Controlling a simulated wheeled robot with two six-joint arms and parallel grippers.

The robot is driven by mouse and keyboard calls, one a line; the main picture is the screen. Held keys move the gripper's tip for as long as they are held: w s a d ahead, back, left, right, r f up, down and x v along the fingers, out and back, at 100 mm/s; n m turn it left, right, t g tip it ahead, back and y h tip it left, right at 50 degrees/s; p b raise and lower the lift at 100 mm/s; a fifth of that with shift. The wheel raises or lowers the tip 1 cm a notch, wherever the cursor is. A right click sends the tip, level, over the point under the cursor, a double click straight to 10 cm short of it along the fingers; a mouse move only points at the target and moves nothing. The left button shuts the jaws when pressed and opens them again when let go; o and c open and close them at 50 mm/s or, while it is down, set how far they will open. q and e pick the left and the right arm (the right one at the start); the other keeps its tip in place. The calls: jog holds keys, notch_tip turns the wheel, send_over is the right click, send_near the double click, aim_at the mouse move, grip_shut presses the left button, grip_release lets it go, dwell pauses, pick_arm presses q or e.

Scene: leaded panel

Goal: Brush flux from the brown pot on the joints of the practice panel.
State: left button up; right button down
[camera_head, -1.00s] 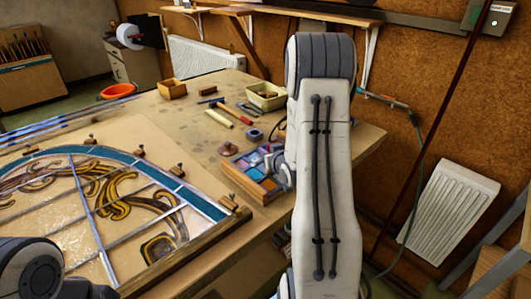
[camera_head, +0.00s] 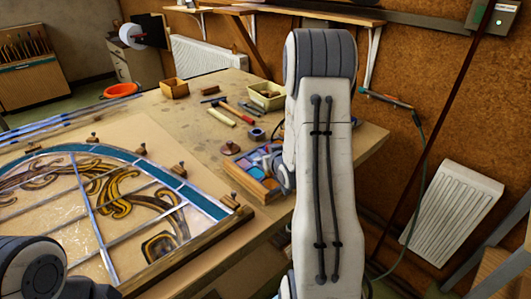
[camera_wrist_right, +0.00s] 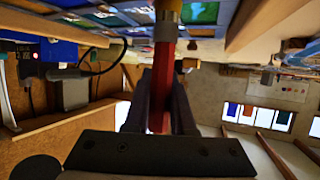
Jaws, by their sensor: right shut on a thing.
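My right gripper (camera_wrist_right: 160,95) is shut on the red handle of a brush (camera_wrist_right: 161,75) in the right wrist view. The practice panel, a small wooden-framed panel of coloured squares (camera_head: 262,176), lies near the table's right edge, partly behind my right arm. Blue and green glass of it (camera_wrist_right: 200,13) fills the top of the wrist view. A small brown round thing (camera_head: 230,148), likely the brown pot, stands just behind and left of it. My left gripper is out of view.
A large leaded arch panel (camera_head: 100,205) with wooden blocks around it covers the left of the table. A hammer (camera_head: 236,112), a yellow stick (camera_head: 221,117), a wooden box (camera_head: 174,88) and a cream tray (camera_head: 267,97) lie farther back.

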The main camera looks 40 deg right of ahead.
jog(key=shift+d, duration=0.75)
jog(key=shift+a, duration=0.1)
jog(key=shift+a+b, duration=0.3)
jog(key=shift+a, duration=0.6)
jog(key=shift+d, duration=0.1)
jog(key=shift+d, duration=0.9)
jog(key=shift+a+f, duration=0.1)
